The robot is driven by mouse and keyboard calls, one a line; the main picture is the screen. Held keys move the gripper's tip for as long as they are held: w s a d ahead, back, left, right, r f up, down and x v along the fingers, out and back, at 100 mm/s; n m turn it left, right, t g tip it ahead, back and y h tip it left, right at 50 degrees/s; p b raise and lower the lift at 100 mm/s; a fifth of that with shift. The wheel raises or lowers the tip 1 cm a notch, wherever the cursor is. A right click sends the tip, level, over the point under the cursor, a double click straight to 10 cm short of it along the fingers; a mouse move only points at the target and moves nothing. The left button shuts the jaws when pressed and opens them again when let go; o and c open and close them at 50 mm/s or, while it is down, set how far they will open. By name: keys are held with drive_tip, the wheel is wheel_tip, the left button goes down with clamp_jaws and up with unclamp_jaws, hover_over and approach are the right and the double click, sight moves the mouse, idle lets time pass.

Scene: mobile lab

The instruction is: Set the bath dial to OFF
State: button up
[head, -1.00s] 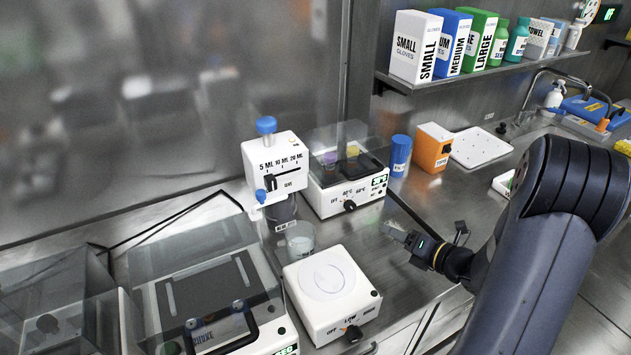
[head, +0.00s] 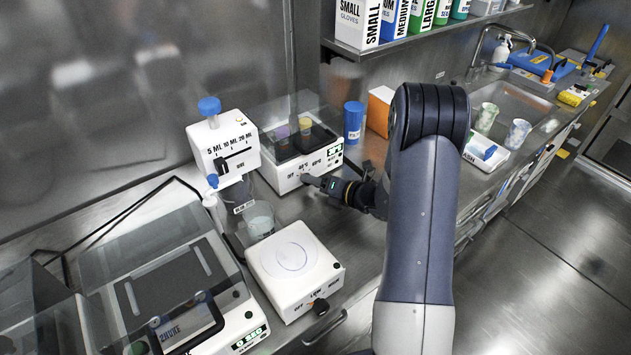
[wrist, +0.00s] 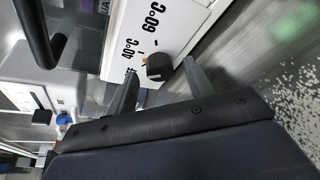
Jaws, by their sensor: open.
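The bath (head: 280,181) is a white box with a clear lid, a green display and the labels OFF, 40°C and 60°C on its front. In the wrist view its black dial (wrist: 158,67) shows with a small orange mark on its left side, towards the 40°C and partly hidden OFF labels. Which setting it is on I cannot tell exactly. My gripper (wrist: 162,80) is open, with one finger on each side of the dial; contact is not clear. In the head view my gripper (head: 312,181) is at the bath's front and covers the dial.
Purple and yellow items sit under the bath's lid. A blue bottle (head: 353,123) and an orange box (head: 380,111) stand to the right. A dispenser (head: 223,148) stands to the left. A white plate device (head: 295,268) with its own dial (head: 320,306) is in front.

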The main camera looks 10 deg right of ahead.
drive_tip(key=shift+w+a, duration=0.15)
drive_tip(key=c, duration=1)
drive_tip(key=shift+o, duration=0.2)
drive_tip(key=shift+f+b, duration=0.1)
drive_tip(key=shift+b, duration=0.3)
drive_tip(key=n+h+b, duration=0.2)
drive_tip(key=n+b, duration=0.1)
drive_tip(key=b, duration=0.1)
drive_tip(key=shift+a, duration=0.15)
drive_tip(key=shift+n+t+h+b, duration=0.35)
drive_tip(key=shift+n+b, duration=0.25)
drive_tip(key=shift+b, duration=0.65)
drive_tip(key=shift+r, duration=0.2)
